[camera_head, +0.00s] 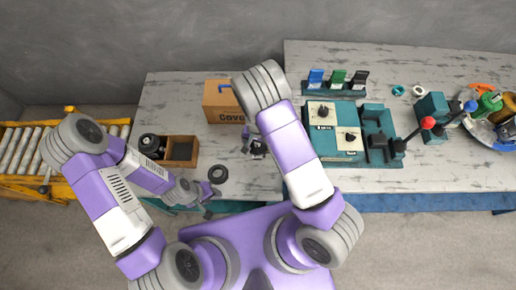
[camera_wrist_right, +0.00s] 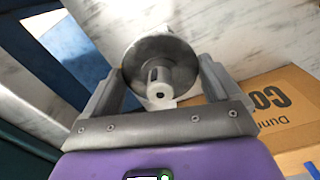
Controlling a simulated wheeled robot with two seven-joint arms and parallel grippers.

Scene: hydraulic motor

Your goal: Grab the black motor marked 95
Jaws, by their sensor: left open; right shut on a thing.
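A round dark motor (camera_wrist_right: 160,68) with a pale shaft stub sits between the fingers of my right gripper (camera_wrist_right: 160,85), which is shut on it. In the head view this motor (camera_head: 259,150) shows as a small black shape at my right gripper (camera_head: 252,143), in front of the cardboard box. No number can be read on it. Another black round part (camera_head: 150,142) is at the left, beside a wooden tray.
The wooden tray (camera_head: 193,151) and the cardboard box (camera_head: 212,115) are on the left table (camera_head: 180,95). A teal control unit (camera_head: 335,143), card holders (camera_head: 335,91) and levers with coloured knobs (camera_head: 428,122) are on the right table. A roller conveyor (camera_head: 30,150) is at the far left.

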